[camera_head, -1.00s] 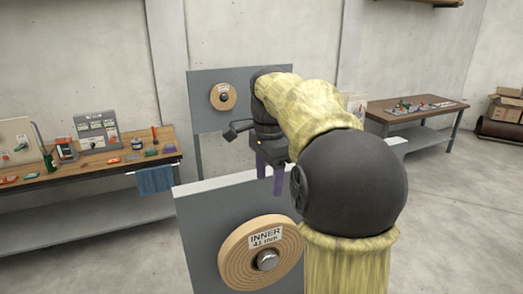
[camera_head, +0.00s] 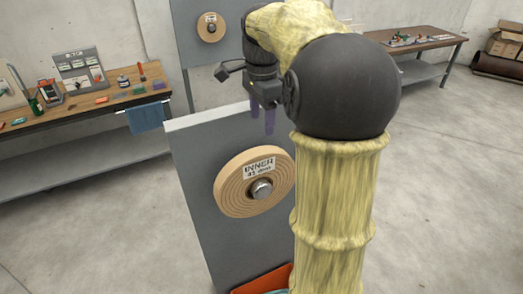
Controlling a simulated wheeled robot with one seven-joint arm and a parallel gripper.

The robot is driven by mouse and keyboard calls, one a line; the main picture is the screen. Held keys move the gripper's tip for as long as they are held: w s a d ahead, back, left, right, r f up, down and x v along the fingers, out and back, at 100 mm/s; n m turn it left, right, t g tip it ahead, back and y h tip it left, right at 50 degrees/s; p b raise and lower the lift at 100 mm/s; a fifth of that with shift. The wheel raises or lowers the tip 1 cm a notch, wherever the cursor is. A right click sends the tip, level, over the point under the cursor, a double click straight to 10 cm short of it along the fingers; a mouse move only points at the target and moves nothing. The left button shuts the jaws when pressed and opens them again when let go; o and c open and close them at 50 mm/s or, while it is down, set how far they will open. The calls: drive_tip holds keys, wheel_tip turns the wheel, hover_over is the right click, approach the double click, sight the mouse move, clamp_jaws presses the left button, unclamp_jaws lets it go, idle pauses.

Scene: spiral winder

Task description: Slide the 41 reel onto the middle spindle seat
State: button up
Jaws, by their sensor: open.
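The 41 reel (camera_head: 230,190) is a pale wooden disc with ringed grooves and a white label reading INNER 41 mm. It hangs upright against a grey panel (camera_head: 200,230), around a silver metal stub (camera_head: 261,189) with a rounded end. My gripper (camera_head: 264,122) points down with its two purple fingers apart and empty. In the picture it is above the reel, in front of the panel's top edge, and not touching the reel. I cannot tell which seat is the middle spindle seat.
Another wooden reel (camera_head: 211,35) hangs on a grey board at the back. A workbench (camera_head: 90,115) with tools and a blue cloth (camera_head: 145,116) stands at left. A second table (camera_head: 420,46) stands at back right.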

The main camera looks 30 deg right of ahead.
sight(262, 151)
wheel_tip(262, 151, down, 12)
drive_tip(key=shift+f+p, duration=0.25)
drive_tip(key=shift+p, duration=0.85)
drive_tip(key=shift+c, duration=0.5)
clamp_jaws()
drive_tip(key=c, duration=0.8)
unclamp_jaws()
drive_tip(key=shift+r, duration=0.15)
clamp_jaws()
